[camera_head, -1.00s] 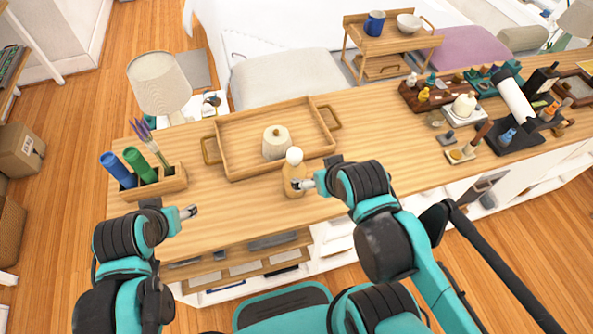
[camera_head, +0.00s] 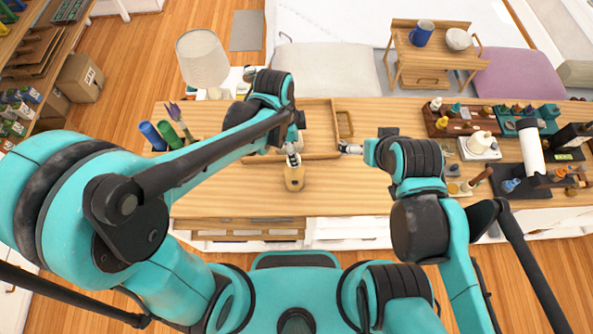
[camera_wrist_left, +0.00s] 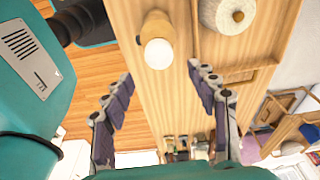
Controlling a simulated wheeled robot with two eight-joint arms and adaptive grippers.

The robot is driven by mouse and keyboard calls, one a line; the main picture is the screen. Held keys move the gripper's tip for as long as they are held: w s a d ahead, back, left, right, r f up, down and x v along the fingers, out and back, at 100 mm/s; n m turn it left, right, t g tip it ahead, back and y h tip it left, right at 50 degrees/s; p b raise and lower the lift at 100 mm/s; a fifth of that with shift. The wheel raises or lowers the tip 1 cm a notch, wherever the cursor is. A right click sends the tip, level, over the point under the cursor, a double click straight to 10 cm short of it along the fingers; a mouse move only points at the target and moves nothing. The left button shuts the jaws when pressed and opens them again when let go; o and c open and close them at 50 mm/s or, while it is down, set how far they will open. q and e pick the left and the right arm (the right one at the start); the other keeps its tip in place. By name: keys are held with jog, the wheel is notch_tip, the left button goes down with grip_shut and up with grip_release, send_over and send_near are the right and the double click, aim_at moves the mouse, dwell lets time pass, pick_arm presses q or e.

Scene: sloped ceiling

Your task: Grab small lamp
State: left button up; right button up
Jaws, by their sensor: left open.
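The small lamp (camera_head: 294,179), a wooden body with a round white bulb, stands on the wooden counter (camera_head: 345,185). My left gripper (camera_head: 292,154) is just behind and above it in the head view and hides its bulb. In the left wrist view the lamp (camera_wrist_left: 157,27) and its bulb (camera_wrist_left: 158,54) lie ahead of the open left fingers (camera_wrist_left: 158,88), roughly in line with the gap between them. The fingers are empty and apart from the lamp.
A wooden tray (camera_head: 322,115) lies behind the lamp, partly hidden by my left arm. A cream round object (camera_wrist_left: 228,12) is in it. A large shaded lamp (camera_head: 202,58) stands at the back left.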

pick_arm(q)
send_over(294, 171)
jog(key=w, duration=0.2)
notch_tip(294, 171, down, 5)
jog(key=shift+f+b, duration=0.2)
jog(key=shift+b, duration=0.2)
grip_shut()
